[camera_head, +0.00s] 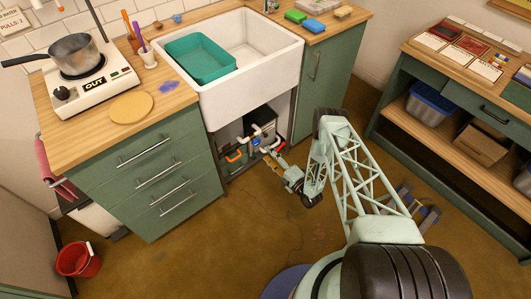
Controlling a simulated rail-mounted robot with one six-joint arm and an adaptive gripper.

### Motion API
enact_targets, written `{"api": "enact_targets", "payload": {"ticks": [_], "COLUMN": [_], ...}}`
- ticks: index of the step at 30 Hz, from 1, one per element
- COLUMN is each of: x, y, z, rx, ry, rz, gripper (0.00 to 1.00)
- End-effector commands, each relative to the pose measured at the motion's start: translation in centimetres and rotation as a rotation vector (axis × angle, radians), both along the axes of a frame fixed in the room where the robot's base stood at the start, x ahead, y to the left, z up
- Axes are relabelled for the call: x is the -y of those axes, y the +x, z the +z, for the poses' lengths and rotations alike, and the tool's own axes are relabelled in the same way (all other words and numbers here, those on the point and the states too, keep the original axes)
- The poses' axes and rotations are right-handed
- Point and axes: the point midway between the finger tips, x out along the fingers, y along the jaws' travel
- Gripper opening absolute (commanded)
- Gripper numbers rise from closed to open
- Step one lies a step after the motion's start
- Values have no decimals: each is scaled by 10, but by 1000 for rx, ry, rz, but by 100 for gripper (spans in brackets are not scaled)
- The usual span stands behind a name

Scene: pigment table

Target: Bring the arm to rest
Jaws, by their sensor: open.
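My arm (362,185) reaches from the lower right toward the open space under the sink. Its end, my gripper (272,154), is low down in front of the sink cabinet opening, close to the white pipes (262,136) and an orange-handled part (233,156). It is open. It is small in this view, and I cannot tell whether it touches any pipe. Nothing clearly shows between its fingers.
The white sink (285,62) above holds a teal basin (200,60). Green drawers (150,180) stand left of the opening, a green cabinet door (325,75) right. A shelf bench (420,110) stands at right. A red bucket (78,262) is on the floor at left.

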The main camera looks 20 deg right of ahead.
Motion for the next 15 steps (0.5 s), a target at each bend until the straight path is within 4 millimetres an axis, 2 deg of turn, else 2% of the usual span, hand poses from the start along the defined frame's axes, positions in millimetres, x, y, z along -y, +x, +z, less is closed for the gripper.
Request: {"api": "enact_targets", "payload": {"ticks": [15], "x": [2], "y": [-6], "z": [0], "rx": [0], "ry": [1], "rz": [1], "gripper": [44]}}
